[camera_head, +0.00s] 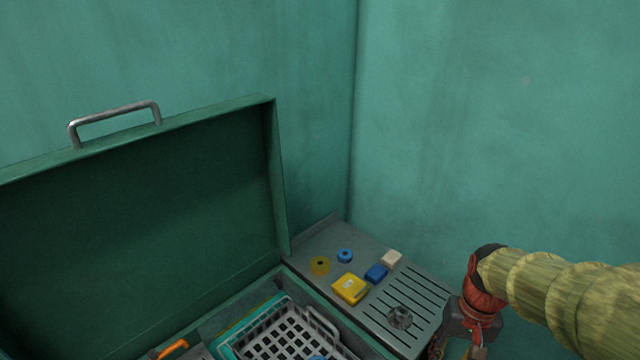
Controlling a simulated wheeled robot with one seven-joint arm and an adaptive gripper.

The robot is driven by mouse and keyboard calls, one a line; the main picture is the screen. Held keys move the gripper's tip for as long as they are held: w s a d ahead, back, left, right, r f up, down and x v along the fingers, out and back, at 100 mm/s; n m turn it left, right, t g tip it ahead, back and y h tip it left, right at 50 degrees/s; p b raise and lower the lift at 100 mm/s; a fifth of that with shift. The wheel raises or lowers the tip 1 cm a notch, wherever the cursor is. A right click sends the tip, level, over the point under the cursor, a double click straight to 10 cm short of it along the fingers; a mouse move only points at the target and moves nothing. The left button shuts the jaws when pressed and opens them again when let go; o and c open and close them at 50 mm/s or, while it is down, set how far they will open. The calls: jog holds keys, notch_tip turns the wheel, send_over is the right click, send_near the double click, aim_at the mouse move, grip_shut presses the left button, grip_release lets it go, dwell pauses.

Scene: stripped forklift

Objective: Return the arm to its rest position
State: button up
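My arm comes in from the right edge, in a ribbed yellow-green sleeve with a red and black wrist. My gripper (460,350) hangs at the bottom, right of the slotted grey shelf (425,290). Only part of it shows and the bottom edge of the picture cuts it off, so its fingertips and anything between them are hidden.
On the shelf are a yellow box (350,288), a blue block (376,273), a pale block (392,258), a blue ring (345,255) and a yellow ring (320,265). An open green lidded box (140,230) with a white basket (322,318) is at left. Teal walls meet behind.

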jog(key=s+a+r+n+t, duration=0.1)
jog(key=s+a+r+t, duration=0.2)
jog(key=r, duration=0.4)
jog(key=s+a+r+n+t, duration=0.2)
jog(key=s+a+r+t, duration=0.1)
jog(key=r, duration=0.3)
jog(key=shift+a+r+h, duration=0.3)
jog(key=shift+a+r, duration=0.05)
jog(key=shift+a, duration=0.55)
